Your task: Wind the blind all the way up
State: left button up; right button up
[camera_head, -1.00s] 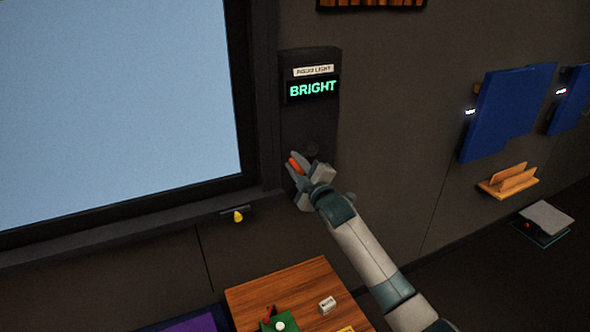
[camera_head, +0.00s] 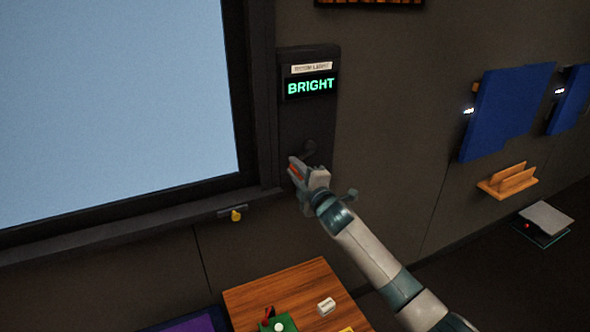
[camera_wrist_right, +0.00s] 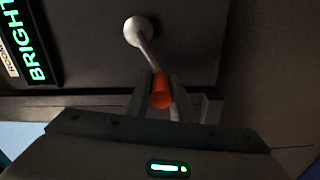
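A dark panel (camera_head: 308,126) on the wall has a green display (camera_head: 311,86) reading BRIGHT. A crank with a round grey hub (camera_wrist_right: 138,31) and an orange knob (camera_wrist_right: 162,92) is mounted on it. My right gripper (camera_head: 294,170) is at the panel's lower part. In the wrist view the fingers of my right gripper (camera_wrist_right: 160,97) are closed around the orange knob, one on each side. The window (camera_head: 105,95) left of the panel shows plain pale blue, and no blind fabric can be made out. My left gripper is not in view.
A dark window frame and sill (camera_head: 120,222) border the panel, with a small yellow knob (camera_head: 236,215) below. A wooden table (camera_head: 285,290) with small items stands beneath. Blue wall panels (camera_head: 507,112) and a wooden rack (camera_head: 508,181) are at right.

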jog(key=o, duration=0.3)
jog(key=shift+f, duration=0.35)
jog(key=shift+d+r, duration=0.1)
jog(key=shift+r, duration=0.05)
jog(key=shift+s+r, duration=0.1)
jog(key=b+v, duration=0.4)
jog(key=v, duration=1.3)
jog(key=shift+s+d, duration=0.1)
